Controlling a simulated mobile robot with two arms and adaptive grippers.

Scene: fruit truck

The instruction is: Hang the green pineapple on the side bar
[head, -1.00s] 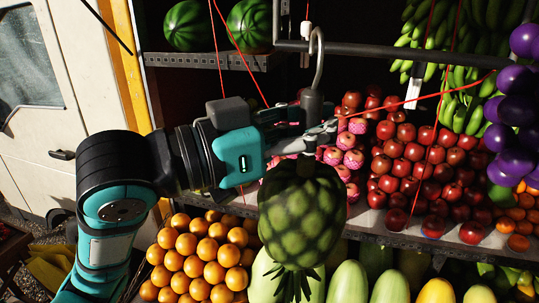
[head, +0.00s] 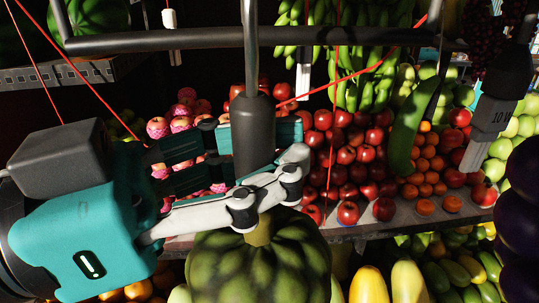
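The green pineapple (head: 258,262) hangs upright at the bottom centre, cut off by the frame edge. Above it is its dark hanger stem (head: 255,135), with a thin rod rising past the top of the frame, so the hook's tip is hidden. My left gripper (head: 288,146) comes in from the left, its fingers closed around the dark stem just above the pineapple. The grey side bar (head: 340,37) runs across the top. The rod crosses the bar in the picture; whether they touch I cannot tell. My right gripper is not in view.
Red apples (head: 350,155) and green bananas (head: 375,90) fill the shelves behind. A dark lamp-like object (head: 505,75) and purple fruit (head: 522,170) hang at the right.

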